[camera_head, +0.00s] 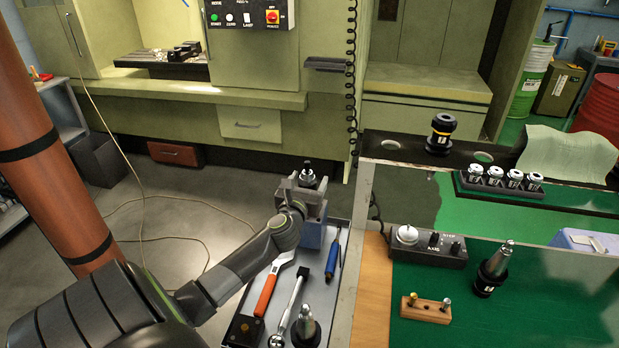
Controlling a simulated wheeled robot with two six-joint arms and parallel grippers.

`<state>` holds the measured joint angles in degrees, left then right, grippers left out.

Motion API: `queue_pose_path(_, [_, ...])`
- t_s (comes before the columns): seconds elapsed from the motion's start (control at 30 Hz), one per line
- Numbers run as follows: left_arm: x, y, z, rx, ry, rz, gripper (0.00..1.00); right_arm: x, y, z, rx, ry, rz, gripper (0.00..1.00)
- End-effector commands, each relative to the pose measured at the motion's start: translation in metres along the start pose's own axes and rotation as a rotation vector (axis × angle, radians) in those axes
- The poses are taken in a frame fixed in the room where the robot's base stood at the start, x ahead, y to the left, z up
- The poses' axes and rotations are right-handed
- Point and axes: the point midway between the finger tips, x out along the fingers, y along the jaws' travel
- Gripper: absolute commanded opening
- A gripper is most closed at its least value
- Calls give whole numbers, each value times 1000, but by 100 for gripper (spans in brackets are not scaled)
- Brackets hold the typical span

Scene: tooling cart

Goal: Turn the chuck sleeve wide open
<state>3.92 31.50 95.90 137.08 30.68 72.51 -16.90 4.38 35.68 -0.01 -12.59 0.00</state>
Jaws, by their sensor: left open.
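A dark chuck (308,174) stands upright with its narrow tip up, in a blue holding fixture (316,236) at the far end of the grey cart tray (343,265). My left gripper (306,185) is at the chuck, with its open jaws on either side of it. The jaws and wrist hide the sleeve's lower part, and I cannot tell whether either finger touches it. How far the sleeve is turned does not show. My right gripper is out of view.
The tray also holds an orange-handled wrench (266,292), a ratchet (289,305), a blue screwdriver (335,258) and a tool holder (306,327). On the right, a green-topped bench (540,320) carries a control box (428,247) and another tool holder (491,270).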

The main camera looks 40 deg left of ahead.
Motion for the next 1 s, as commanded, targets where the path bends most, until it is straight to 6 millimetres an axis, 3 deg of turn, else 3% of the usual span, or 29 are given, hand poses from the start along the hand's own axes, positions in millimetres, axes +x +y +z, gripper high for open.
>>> queue_pose_path(0.2, [13,0,1,0,0,0,66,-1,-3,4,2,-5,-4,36])
queue_pose_path(0.5, [14,0,0,1,0,0,65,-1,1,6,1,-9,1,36])
queue_pose_path(0.83, [14,0,0,1,0,0,22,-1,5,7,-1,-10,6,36])
queue_pose_path(1.0, [13,0,0,0,0,8,22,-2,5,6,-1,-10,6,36])
